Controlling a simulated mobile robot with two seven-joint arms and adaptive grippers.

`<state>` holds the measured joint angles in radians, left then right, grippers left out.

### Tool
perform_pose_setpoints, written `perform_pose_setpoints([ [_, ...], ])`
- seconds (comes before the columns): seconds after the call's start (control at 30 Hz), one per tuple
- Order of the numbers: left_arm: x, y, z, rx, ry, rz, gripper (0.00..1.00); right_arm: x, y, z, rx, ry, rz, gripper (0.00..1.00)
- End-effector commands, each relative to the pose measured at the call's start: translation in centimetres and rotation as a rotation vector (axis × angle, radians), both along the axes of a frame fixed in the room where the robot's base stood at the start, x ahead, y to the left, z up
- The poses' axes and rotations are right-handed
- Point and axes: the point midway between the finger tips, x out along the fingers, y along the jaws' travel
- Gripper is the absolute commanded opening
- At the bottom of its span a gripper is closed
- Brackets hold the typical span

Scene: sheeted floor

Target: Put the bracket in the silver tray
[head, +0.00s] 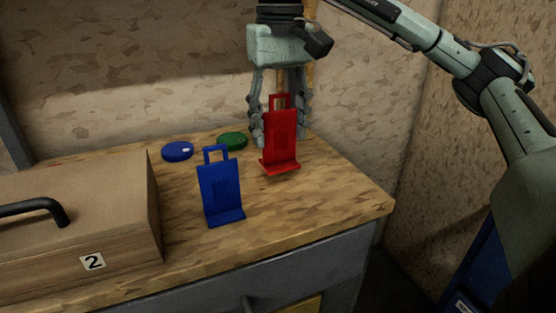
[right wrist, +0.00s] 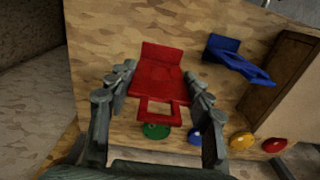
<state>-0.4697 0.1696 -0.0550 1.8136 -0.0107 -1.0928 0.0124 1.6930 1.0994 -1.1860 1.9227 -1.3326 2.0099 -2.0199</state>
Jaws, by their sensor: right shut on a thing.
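A red bracket (head: 280,137) stands upright near the back right of the wooden worktop. My right gripper (head: 279,132) reaches down from above and is shut on it, with a finger on each side. The red bracket also shows between the fingers in the right wrist view (right wrist: 158,78). I cannot tell whether its foot touches the worktop. A similar blue bracket (head: 220,188) stands in front and to the left, apart from the gripper; it also shows in the right wrist view (right wrist: 238,60). No silver tray is in view. My left gripper is not in view.
A wooden box (head: 75,235) with a black handle and a label "2" fills the worktop's left. A blue disc (head: 177,151) and a green disc (head: 232,140) lie at the back. Yellow (right wrist: 241,141) and red (right wrist: 274,145) discs show in the wrist view. The worktop's right front is clear.

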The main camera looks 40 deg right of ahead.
Motion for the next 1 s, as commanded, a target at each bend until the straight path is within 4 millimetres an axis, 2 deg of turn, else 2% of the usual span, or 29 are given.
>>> perform_pose_setpoints([
  [0.17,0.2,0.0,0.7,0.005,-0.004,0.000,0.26,0.0,0.0,-1.4,0.000,-0.001,0.000,0.05],
  [0.27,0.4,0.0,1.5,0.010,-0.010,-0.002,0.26,-0.1,0.0,-2.9,-0.001,0.001,0.000,0.05],
  [0.4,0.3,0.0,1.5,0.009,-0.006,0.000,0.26,0.0,-0.1,-4.5,-0.001,-0.001,-0.002,0.05],
  [0.87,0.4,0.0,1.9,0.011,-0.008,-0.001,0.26,0.0,0.0,-5.1,0.001,-0.002,-0.001,0.05],
  [0.9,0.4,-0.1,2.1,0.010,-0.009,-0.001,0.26,0.0,0.0,-5.1,0.000,-0.001,-0.001,0.53],
  [1.0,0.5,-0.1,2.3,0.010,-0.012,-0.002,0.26,0.0,0.0,-5.1,0.000,-0.001,-0.001,0.66],
])
